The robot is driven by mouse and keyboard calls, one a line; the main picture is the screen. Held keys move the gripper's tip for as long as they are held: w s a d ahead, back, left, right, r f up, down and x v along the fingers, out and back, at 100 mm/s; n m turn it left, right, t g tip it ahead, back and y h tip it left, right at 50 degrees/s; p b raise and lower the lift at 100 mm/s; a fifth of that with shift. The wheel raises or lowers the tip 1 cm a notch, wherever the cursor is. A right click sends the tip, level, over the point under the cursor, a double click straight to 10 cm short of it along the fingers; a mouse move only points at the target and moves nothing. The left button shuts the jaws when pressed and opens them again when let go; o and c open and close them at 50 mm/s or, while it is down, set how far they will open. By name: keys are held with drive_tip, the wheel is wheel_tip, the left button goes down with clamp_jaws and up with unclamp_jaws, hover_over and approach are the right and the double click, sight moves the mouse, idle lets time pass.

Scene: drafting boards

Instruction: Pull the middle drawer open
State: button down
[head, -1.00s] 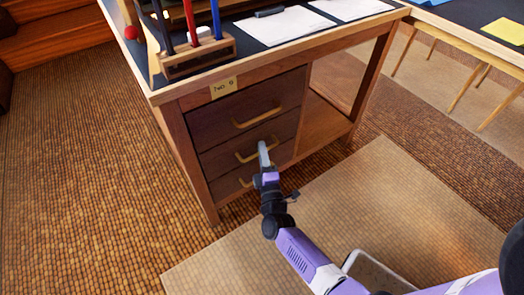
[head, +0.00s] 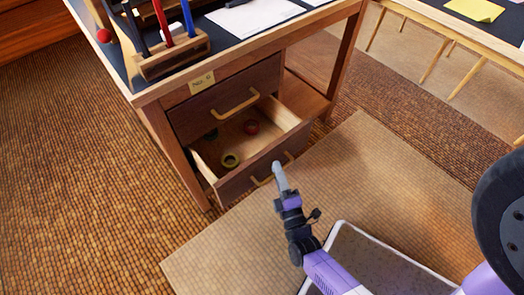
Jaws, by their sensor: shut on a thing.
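The desk (head: 203,82) has a stack of drawers with pale curved handles. The top drawer (head: 228,103) is closed. The middle drawer (head: 250,176) stands well out of the desk, with its inside showing. The bottom drawer is hidden behind the open one.
A wooden holder (head: 174,59) with red and blue upright items stands on the desktop beside white paper (head: 252,17). A red ball (head: 104,36) is near the left corner. A light rug (head: 345,165) covers clear floor in front.

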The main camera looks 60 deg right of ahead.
drive_tip(key=s+a, duration=0.2)
drive_tip(key=s, duration=0.7)
drive_tip(key=s+a, duration=0.3)
drive_tip(key=s, duration=0.6)
drive_tip(key=shift+a+p, duration=0.15)
drive_tip(key=shift+p, duration=0.2)
drive_tip(key=shift+f, duration=0.1)
drive_tip(key=c, duration=1.8)
unclamp_jaws()
drive_tip(key=v, duration=0.7)
drive_tip(key=shift+s+a, duration=0.25)
drive_tip(key=shift+s, duration=0.05)
